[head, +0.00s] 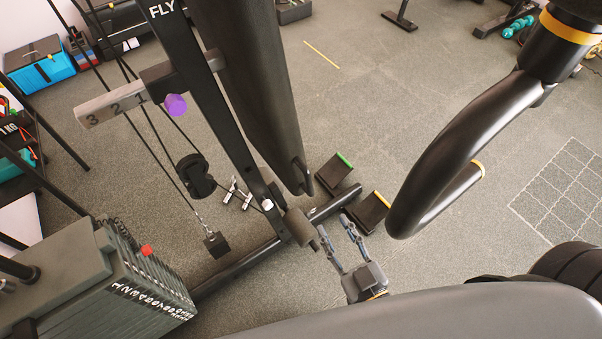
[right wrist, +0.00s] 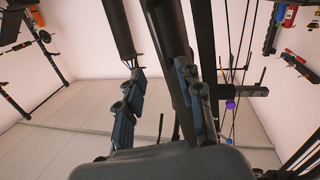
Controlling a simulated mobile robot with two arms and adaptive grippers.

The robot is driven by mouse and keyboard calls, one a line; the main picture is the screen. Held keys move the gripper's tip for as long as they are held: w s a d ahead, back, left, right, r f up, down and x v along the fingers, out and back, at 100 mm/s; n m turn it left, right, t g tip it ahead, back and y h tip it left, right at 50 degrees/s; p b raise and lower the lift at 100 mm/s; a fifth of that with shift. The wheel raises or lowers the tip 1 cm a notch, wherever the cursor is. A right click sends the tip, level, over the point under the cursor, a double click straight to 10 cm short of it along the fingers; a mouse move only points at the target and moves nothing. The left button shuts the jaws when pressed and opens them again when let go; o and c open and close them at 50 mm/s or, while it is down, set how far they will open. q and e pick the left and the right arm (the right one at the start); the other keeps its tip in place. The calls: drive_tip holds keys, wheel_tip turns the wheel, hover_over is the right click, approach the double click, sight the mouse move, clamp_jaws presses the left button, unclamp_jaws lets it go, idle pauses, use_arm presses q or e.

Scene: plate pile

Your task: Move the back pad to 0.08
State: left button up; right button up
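The back pad (head: 245,80) is a long, dark upright pad in the upper middle of the head view, beside the black machine frame marked FLY. A grey bar numbered 3 2 1 (head: 112,103) sticks out to its left, with a purple knob (head: 175,105) at its side. The knob also shows small in the right wrist view (right wrist: 230,104). My right gripper (head: 334,224) is low in the head view, below the pad's lower end. Its fingers are apart and look empty, also in the right wrist view (right wrist: 160,68). My left gripper is not in view.
A weight stack (head: 125,290) stands at lower left. A thick curved black machine arm (head: 450,150) hangs on the right. Two black foot plates (head: 338,170) lie low beside the frame. Open grey floor (head: 390,85) lies beyond.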

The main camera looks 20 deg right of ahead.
sight(310, 185)
drive_tip(key=w, duration=0.4)
drive_tip(key=w+a, duration=0.1)
drive_tip(key=w, duration=0.3)
drive_tip(key=w+a+p, duration=0.1)
drive_tip(key=w, duration=0.4)
drive_tip(key=shift+w+r, duration=0.1)
clamp_jaws()
